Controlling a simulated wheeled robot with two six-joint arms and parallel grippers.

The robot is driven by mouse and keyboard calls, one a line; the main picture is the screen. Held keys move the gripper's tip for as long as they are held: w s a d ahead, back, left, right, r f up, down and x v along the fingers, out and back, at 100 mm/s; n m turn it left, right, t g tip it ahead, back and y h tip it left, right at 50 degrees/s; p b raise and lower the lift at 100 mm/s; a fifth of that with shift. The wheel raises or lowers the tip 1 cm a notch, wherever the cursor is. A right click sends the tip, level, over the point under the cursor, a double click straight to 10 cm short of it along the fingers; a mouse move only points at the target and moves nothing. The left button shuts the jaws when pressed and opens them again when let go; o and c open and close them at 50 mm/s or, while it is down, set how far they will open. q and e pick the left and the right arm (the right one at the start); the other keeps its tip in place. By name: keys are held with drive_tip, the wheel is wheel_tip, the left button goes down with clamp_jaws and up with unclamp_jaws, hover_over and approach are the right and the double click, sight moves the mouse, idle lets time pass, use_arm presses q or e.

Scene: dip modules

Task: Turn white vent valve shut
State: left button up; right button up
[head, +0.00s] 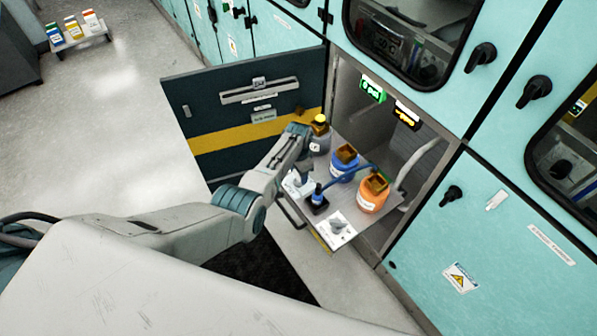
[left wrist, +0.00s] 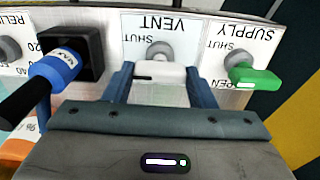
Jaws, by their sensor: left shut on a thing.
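The white vent valve handle (left wrist: 158,73) sits under the VENT label in the left wrist view, its grey hub (left wrist: 158,50) just above it. My left gripper (left wrist: 160,88) is shut on the handle, one blue finger on each side. The handle points down in that view, towards my gripper; the SHUT mark is left of the hub. The plate below the handle is partly hidden. In the head view my left gripper (head: 297,183) reaches down over the near-left edge of the pulled-out shelf (head: 345,218), hiding most of the valve. My right gripper is not in view.
A green SUPPLY handle (left wrist: 254,77) is right of the vent; a blue MAX-marked knob (left wrist: 54,66) in a black housing is left. Blue (head: 345,163) and orange (head: 373,194) bottles stand on the shelf. An open dark door (head: 245,105) stands behind my arm.

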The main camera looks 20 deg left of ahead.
use_arm(q)
drive_tip(key=o, duration=1)
drive_tip(key=shift+r, duration=0.1)
drive_tip(key=shift+r, duration=0.3)
wheel_tip(320, 180, up, 10)
drive_tip(key=shift+b, duration=0.35)
